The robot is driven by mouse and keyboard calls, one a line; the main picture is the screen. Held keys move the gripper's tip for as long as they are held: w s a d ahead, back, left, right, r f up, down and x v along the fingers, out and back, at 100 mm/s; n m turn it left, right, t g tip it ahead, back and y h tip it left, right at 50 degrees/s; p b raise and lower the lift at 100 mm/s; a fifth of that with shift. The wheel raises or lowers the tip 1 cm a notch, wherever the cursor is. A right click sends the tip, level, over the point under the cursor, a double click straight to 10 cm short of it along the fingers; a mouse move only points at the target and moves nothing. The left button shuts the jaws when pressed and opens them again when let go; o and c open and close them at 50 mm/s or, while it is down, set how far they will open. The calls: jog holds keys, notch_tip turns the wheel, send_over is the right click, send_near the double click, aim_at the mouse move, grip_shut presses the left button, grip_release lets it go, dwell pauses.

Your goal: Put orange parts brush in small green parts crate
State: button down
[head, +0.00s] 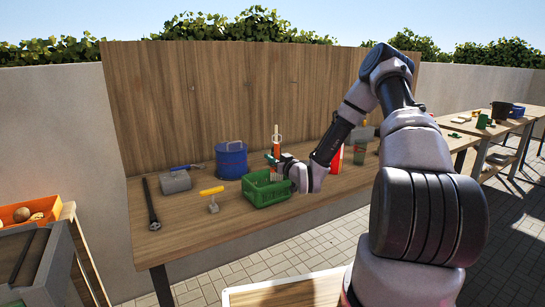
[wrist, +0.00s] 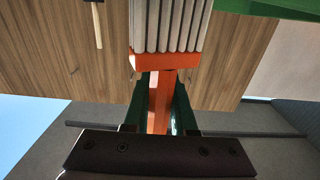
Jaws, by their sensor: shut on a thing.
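The orange parts brush (head: 276,149) is upright in my gripper (head: 274,161), over the small green parts crate (head: 270,198) in the head view. Its pale bristles point down toward the crate opening; I cannot tell whether they touch the crate. In the wrist view the green fingers of my gripper (wrist: 160,100) are closed on the orange handle of the brush (wrist: 160,63), and its grey bristles run to the top edge. A green strip of the crate (wrist: 252,8) shows at the top right there. The crate stands on the wooden table.
A blue pot (head: 231,160) stands left of the crate. A yellow-handled tool (head: 212,193), a grey block (head: 175,182) and a black bar (head: 151,203) lie further left. A red and white object (head: 337,160) stands to the right.

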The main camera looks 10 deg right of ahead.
jog(key=c, duration=0.7)
grip_release()
jog(key=shift+c, duration=0.2)
jog(key=r+v, duration=0.1)
jog(key=v, duration=1.1)
jog(key=s+d+r+m+g+h, duration=0.1)
jog(key=s+d+r+g+h, duration=0.2)
jog(key=r, duration=0.6)
jog(key=s+d+r+m+g+h, duration=0.1)
jog(key=s+r+m+g+h, duration=0.2)
jog(key=r, duration=0.5)
jog(key=s+a+r+m+g+y, duration=0.1)
jog(key=s+a+r+m+g, duration=0.1)
jog(key=s+r, duration=0.4)
jog(key=s+a+r+m+g+y, duration=0.1)
jog(key=s+r, duration=0.4)
jog(key=s, duration=1.2)
jog(key=shift+a+r+m+g+y, duration=0.35)
jog(key=shift+a+g, duration=0.25)
jog(key=shift+a, duration=0.45)
